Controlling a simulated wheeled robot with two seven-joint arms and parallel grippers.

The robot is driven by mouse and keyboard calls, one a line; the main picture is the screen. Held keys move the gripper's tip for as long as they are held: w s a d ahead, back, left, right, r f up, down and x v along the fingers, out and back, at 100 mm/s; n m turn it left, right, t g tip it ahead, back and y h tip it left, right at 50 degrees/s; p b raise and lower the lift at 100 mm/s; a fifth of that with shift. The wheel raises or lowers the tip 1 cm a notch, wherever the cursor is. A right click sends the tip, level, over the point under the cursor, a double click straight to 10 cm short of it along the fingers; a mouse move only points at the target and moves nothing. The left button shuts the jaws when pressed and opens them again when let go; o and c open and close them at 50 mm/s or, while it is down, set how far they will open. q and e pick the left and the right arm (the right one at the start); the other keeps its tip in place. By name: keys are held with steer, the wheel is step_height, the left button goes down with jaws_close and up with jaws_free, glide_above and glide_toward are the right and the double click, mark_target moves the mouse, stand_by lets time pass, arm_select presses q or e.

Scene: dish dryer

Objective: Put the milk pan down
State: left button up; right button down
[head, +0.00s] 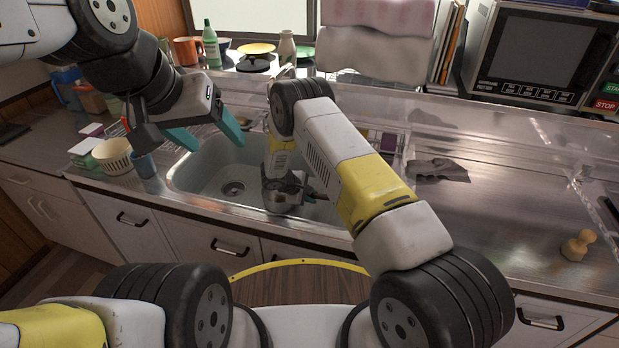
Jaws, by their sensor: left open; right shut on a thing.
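My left gripper (206,132) is open and empty, its two teal fingers apart above the left part of the sink (190,180). My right gripper (284,191) is low at the right side of the sink, reached over by my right forearm. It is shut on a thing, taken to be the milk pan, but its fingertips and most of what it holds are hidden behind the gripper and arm. I cannot make out the pan's shape or whether it touches the sink floor.
A striped bowl (113,156) and a blue cup (144,165) stand left of the sink. A dark cloth (438,169) and a wooden item (578,246) lie on the right counter, with clear steel between. A microwave (540,55) stands behind; bottles and dishes line the back.

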steer(key=c, duration=1.3)
jaws_free()
steer(key=v, duration=1.2)
steer(key=s+d+r+m+g+y, duration=0.1)
steer(key=s+d+r+m, duration=0.2)
steer(key=r, duration=0.6)
steer(key=s+d+r+m+y, duration=0.1)
steer(key=s+d+r+m, duration=0.15)
steer(key=d+r, duration=0.5)
steer(key=s+d+r+m+g+y, duration=0.15)
steer(key=s+r, duration=0.25)
steer(key=r, duration=0.6)
steer(key=s+d+r+m+t+y, duration=0.2)
steer(key=s+r, duration=0.4)
steer(key=s, duration=0.5)
steer(key=s+d+r+m+t+y, duration=0.1)
steer(key=s+d+r+m+y, duration=0.1)
steer(key=s+r+m, duration=0.2)
steer(key=s+r, duration=0.3)
steer(key=s, duration=0.4)
steer(key=shift+s+d+t+y, duration=0.25)
steer(key=shift+d+t+y, duration=0.1)
